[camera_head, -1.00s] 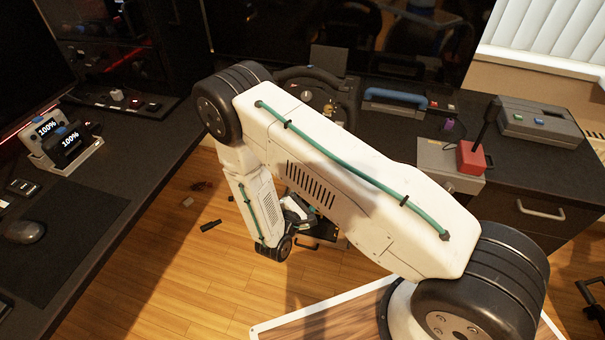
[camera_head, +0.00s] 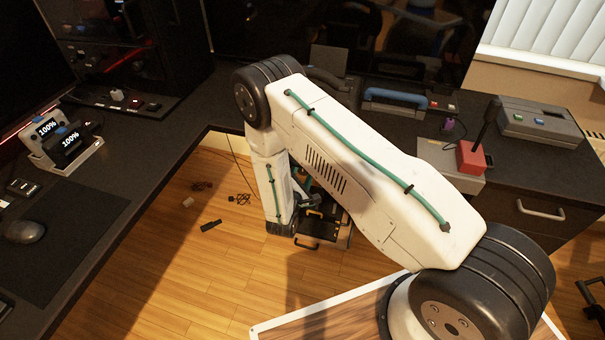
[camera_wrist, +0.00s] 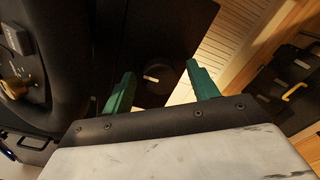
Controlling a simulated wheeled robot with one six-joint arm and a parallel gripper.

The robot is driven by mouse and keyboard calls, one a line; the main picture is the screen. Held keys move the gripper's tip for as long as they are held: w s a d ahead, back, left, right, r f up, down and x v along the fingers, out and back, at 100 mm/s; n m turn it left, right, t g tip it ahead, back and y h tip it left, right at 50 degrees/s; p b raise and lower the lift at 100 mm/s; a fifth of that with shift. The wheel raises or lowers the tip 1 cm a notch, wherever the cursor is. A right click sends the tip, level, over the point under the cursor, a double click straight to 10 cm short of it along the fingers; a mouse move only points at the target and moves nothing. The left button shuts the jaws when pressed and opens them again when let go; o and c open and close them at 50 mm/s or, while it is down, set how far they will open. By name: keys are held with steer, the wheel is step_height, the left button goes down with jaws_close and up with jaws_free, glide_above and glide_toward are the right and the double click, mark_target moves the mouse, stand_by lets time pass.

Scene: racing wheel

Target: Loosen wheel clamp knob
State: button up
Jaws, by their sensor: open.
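In the wrist view, my gripper (camera_wrist: 160,70) is open, with its two green fingers apart and nothing held between them. A dark round knob (camera_wrist: 166,88) with a pale mark lies beyond and between the fingertips; it looks like the clamp knob. Whether the fingers touch it cannot be told. The black racing wheel unit (camera_wrist: 62,60) fills the left side of the wrist view. The gripper and knob are hidden or unclear there.
The dark desk (camera_head: 400,128) holds a blue-handled item (camera_head: 394,97), a red-based lever (camera_head: 473,157) and a grey box (camera_head: 540,121). A black case (camera_head: 335,230) stands on the wooden floor below my arm, with small loose items (camera_head: 211,226) nearby.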

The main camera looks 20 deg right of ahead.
steer(key=c, duration=1)
